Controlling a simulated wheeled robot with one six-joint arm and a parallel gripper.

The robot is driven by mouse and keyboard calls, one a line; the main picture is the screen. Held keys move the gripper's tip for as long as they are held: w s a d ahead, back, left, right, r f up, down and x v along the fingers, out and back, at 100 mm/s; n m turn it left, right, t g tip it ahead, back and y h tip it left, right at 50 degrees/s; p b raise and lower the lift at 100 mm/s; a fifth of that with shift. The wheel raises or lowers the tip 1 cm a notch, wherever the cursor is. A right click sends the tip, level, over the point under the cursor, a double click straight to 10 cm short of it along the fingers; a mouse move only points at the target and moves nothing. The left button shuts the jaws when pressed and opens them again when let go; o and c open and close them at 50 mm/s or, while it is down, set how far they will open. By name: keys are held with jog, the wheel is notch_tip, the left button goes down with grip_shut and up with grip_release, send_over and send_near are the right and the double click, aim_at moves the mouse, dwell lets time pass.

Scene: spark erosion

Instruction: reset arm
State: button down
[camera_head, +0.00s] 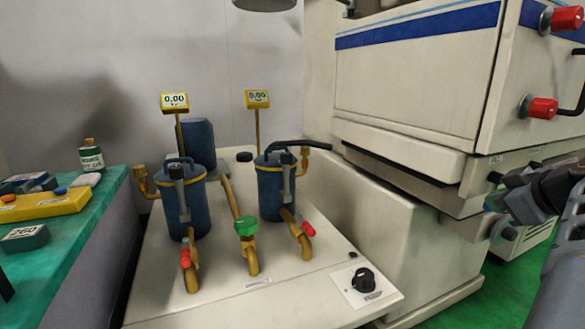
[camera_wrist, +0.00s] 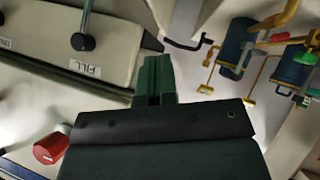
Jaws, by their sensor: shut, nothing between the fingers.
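My gripper shows in the wrist view (camera_wrist: 154,68) as two dark green fingers closed together, with nothing between them. In the head view my arm enters from the right edge. My gripper (camera_head: 497,200) there is held in front of the lower part of the big cream machine (camera_head: 420,85), apart from the bench equipment. The view does not show clearly whether it touches the machine.
A cream filter stand (camera_head: 290,300) carries two blue canisters (camera_head: 182,205), brass pipes, a green valve (camera_head: 246,226) and a black knob (camera_head: 364,280). A green table (camera_head: 60,255) is at left. Red-knobbed handles (camera_head: 540,108) protrude from the machine. Green floor shows at lower right.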

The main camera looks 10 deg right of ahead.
jog(key=w+a+r+m+g+y+p, duration=0.1)
jog(key=a+r+m+g+p, duration=0.15)
jog(key=a+p, duration=0.6)
jog(key=w+a+r+m+g+y+p, duration=0.1)
jog(key=w+a+r+g+p, duration=0.15)
jog(key=a+p, duration=0.6)
jog(key=s+a+r+m+g+p, duration=0.1)
jog(key=s+a+g+p, duration=0.1)
jog(key=s+a+p, duration=0.5)
jog(key=shift+s+a+r+h+p, duration=0.35)
jog(key=shift+a+p, duration=1.95)
jog(key=shift+p, duration=0.9)
jog(key=shift+m, duration=0.25)
